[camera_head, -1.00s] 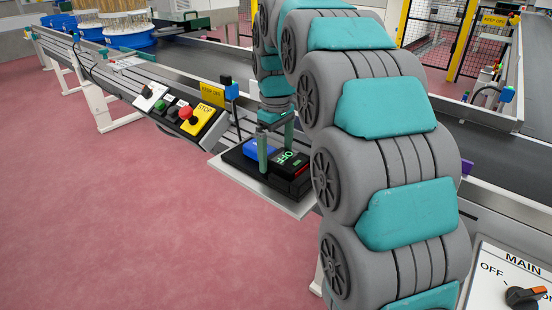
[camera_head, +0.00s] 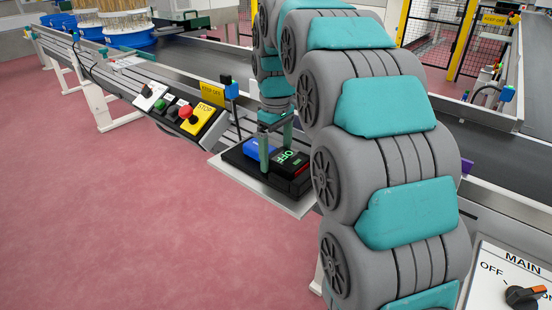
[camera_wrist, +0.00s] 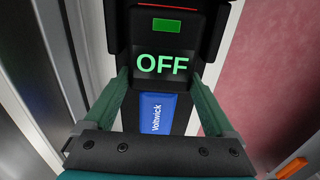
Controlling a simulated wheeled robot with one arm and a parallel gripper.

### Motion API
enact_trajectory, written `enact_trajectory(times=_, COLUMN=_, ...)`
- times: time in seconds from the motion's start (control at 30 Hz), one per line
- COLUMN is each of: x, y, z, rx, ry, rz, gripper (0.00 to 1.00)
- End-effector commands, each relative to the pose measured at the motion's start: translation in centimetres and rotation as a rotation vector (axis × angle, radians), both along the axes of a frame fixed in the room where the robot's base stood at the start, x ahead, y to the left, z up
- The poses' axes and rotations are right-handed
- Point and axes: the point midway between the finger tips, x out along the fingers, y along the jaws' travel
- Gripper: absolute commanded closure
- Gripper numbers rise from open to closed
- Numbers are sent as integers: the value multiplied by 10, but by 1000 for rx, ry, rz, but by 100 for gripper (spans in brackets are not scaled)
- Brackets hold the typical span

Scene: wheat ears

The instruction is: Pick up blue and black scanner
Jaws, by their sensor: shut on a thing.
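The blue and black scanner (camera_head: 259,150) sits at the black device on a small light shelf beside the conveyor. In the wrist view its blue part (camera_wrist: 157,113) carries the word "Voltwick", and a black part above it shows a green "OFF" display. My gripper (camera_head: 276,153) points down over it, with its two green fingers on either side. In the wrist view my gripper (camera_wrist: 160,85) is shut on the scanner, one finger along each side. The scanner's underside is hidden.
The light shelf (camera_head: 228,170) juts out from the conveyor frame. A control panel (camera_head: 186,118) with a red stop button is to its left. A MAIN switch panel (camera_head: 510,285) is at the lower right. The pink floor at left is clear.

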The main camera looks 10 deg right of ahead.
Motion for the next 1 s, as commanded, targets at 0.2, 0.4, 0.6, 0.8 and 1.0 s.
enact_trajectory(times=0.2, x=0, y=0, z=0, rx=0, ry=0, rz=0, gripper=84)
enact_trajectory(times=0.4, x=1, y=0, z=7, rx=0, ry=-4, rz=0, gripper=84)
enact_trajectory(times=0.6, x=1, y=0, z=28, rx=0, ry=-3, rz=1, gripper=84)
enact_trajectory(times=0.8, x=2, y=0, z=57, rx=1, ry=-6, rz=1, gripper=84)
enact_trajectory(times=1.0, x=2, y=0, z=84, rx=0, ry=-6, rz=1, gripper=84)
